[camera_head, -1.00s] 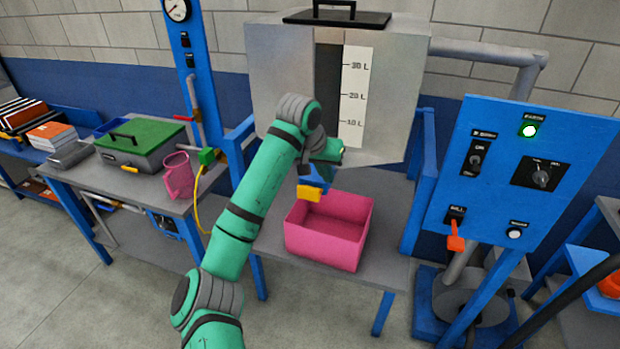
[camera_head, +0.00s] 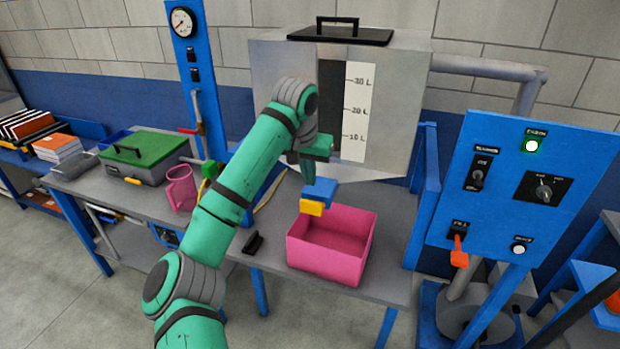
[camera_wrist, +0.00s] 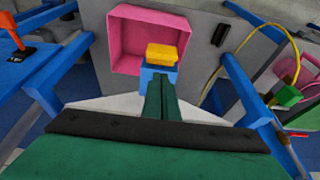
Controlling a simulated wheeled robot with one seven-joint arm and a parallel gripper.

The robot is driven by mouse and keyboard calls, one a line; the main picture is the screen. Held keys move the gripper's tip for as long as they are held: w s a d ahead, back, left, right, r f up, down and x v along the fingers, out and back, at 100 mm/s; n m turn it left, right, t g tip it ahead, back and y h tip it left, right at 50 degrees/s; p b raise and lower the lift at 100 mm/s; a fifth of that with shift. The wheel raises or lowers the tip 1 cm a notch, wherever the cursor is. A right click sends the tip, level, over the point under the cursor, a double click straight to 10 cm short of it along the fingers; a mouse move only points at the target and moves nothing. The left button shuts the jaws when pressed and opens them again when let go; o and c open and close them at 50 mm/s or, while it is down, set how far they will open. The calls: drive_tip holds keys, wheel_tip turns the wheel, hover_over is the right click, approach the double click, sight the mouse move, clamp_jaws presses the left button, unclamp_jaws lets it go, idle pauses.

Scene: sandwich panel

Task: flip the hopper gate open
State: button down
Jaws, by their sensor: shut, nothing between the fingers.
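The hopper (camera_head: 275,80) is a grey metal box with a litre scale. Beneath it a blue piece with a yellow end (camera_head: 312,208), which looks like the gate's handle, sticks out above the pink bin (camera_head: 325,265). My gripper (camera_head: 308,182) is green, shut and empty, and points down at the blue part. In the wrist view its fingertips (camera_wrist: 161,78) overlap the blue part, with the yellow end (camera_wrist: 162,53) just beyond them. I cannot tell whether they touch it. The hopper's outlet is hidden behind my arm.
A blue panel (camera_head: 520,190) with switches and an orange lever (camera_head: 459,252) stands at right. At left are a pink mug (camera_head: 181,188) and a green-lidded box (camera_head: 140,155). A small black object (camera_head: 254,243) lies left of the bin. Blue posts flank the hopper.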

sight(313, 204)
drive_tip(key=x, duration=0.8)
